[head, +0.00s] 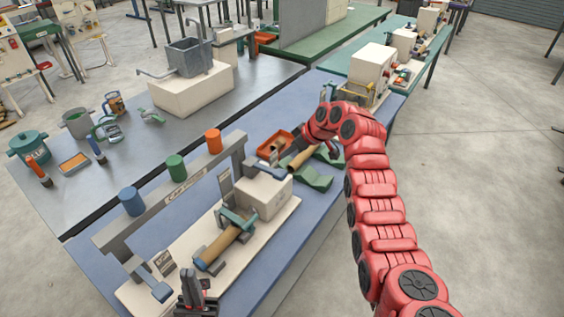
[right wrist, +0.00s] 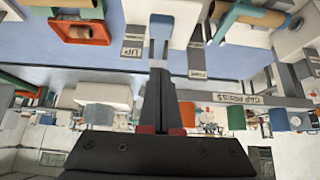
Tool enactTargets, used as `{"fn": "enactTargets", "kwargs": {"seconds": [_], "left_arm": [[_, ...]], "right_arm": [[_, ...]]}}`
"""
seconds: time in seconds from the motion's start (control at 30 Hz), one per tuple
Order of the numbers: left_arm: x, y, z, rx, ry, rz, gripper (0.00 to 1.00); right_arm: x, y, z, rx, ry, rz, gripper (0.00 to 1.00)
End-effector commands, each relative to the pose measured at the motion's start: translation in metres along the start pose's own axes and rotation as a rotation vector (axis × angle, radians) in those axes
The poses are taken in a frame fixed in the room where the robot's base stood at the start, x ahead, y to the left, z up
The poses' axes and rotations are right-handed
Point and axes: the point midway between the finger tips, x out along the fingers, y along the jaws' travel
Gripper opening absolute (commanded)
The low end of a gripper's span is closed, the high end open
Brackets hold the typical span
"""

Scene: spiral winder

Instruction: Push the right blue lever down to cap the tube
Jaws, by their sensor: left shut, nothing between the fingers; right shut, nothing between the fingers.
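The brown tube (head: 222,246) lies tilted in a teal clamp (head: 238,219) on the pale base board (head: 275,222). The right blue lever (head: 264,173) stands out by the white block at the board's far end. It also shows in the right wrist view (right wrist: 159,50), in line with the fingertips; I cannot tell whether they touch it. My right gripper (head: 284,163) is shut and empty beside this lever. The left blue lever (head: 158,290) is at the board's near end. My left gripper (head: 188,272) is shut and empty near it, low in the head view.
The grey cap press rail (head: 170,190) behind the board carries blue, green and orange cylinders. An orange tray (head: 272,147) and a green cradle (head: 315,178) lie close to my right gripper. Blue tabletop is clear in front.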

Motion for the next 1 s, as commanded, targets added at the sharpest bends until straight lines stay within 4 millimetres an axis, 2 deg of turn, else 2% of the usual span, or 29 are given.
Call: {"fn": "enactTargets", "kwargs": {"seconds": [0.13,0.47,0.63,0.73,1.0], "left_arm": [[0.014,-0.001,-0.002,0.000,0.000,0.000,0.00],[0.023,-0.001,-0.004,0.000,0.000,0.000,0.00],[0.029,-0.001,-0.005,0.000,0.000,0.000,0.00],[0.020,-0.001,-0.003,0.000,-0.001,0.000,0.00],[0.019,-0.001,-0.003,0.000,0.000,0.000,0.00]], "right_arm": [[0.018,-0.001,-0.002,0.001,-0.002,-0.001,0.00],[0.043,0.000,-0.001,0.000,-0.001,0.000,0.00],[0.058,-0.001,0.014,0.002,-0.002,0.000,0.00],[0.069,0.001,0.025,0.002,-0.001,0.002,0.00],[0.072,0.001,0.028,-0.001,0.002,0.004,0.00]]}}
